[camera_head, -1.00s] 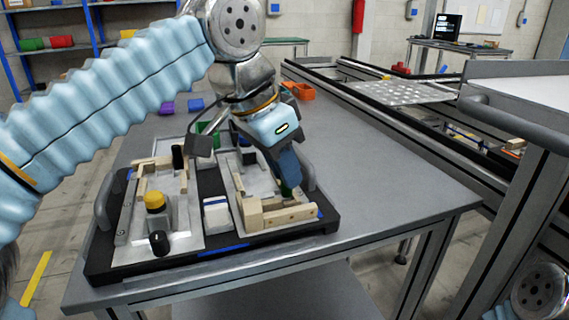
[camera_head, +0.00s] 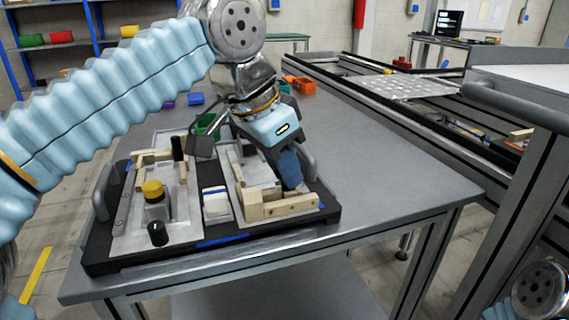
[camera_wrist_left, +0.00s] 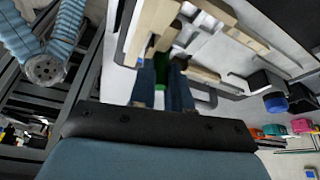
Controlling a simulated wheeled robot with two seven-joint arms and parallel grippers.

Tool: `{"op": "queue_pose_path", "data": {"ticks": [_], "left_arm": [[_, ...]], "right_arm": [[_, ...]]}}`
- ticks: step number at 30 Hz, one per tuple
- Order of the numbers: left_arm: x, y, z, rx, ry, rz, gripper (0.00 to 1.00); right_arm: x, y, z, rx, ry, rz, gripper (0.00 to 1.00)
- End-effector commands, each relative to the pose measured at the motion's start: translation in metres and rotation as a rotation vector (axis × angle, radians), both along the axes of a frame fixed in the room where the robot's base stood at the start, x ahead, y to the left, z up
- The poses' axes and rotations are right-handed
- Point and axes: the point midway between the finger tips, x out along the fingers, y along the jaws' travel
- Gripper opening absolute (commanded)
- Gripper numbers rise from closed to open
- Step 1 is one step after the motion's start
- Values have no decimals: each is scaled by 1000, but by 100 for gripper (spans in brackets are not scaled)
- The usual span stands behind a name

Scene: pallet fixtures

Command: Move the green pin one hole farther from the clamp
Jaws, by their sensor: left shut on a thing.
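My left gripper (camera_head: 291,184) reaches down at the right part of the fixture pallet, beside the wooden bar with holes (camera_head: 292,206). In the left wrist view its two blue fingers (camera_wrist_left: 161,95) are closed on the green pin (camera_wrist_left: 160,86), which shows as a green strip between them. Whether the pin's lower end is in a hole is hidden. In the head view the fingers hide the pin. I cannot clearly make out which part is the clamp. My right gripper is out of view.
The black pallet (camera_head: 105,262) sits on a grey table (camera_head: 400,175). On its left plate stand a yellow knob (camera_head: 152,188) and a black knob (camera_head: 157,233). A white block (camera_head: 216,205) stands in the middle. Orange bins (camera_head: 302,85) lie behind; the table's right side is clear.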

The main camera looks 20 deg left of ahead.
Motion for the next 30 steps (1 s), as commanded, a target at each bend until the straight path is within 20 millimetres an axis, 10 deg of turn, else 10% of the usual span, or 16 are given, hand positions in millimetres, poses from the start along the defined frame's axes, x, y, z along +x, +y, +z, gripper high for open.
{"op": "queue_pose_path", "data": {"ticks": [10,11,16,30], "left_arm": [[0,0,-2,-1,-1,0,0],[0,0,-2,-1,-1,0,22],[0,0,-2,-1,-1,0,47],[-6,5,20,-3,-3,0,47]], "right_arm": [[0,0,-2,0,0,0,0],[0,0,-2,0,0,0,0],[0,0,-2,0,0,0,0],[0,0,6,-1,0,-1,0]]}}
